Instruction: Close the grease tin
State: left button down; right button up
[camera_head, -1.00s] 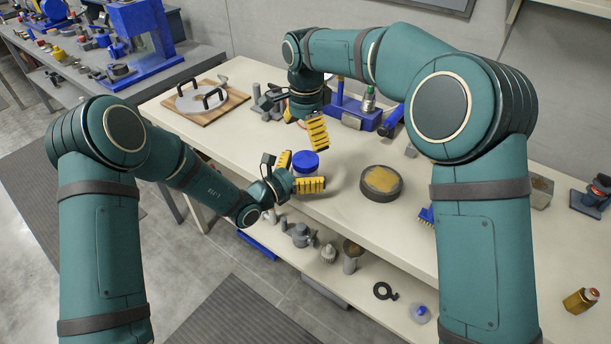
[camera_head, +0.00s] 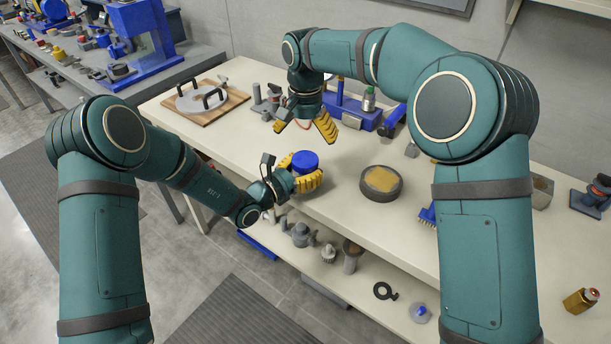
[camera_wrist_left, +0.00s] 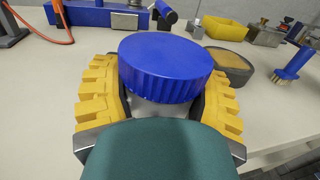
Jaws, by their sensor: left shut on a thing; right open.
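A blue fixture (camera_head: 352,113) is at the back, and a wooden board with a grey disc (camera_head: 207,102) at the left. A lower shelf holds several parts. The bench between tin and dish is clear.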

aim_at(305, 158)
jog(key=n, duration=2.8)
jog(key=shift+f, duration=4)
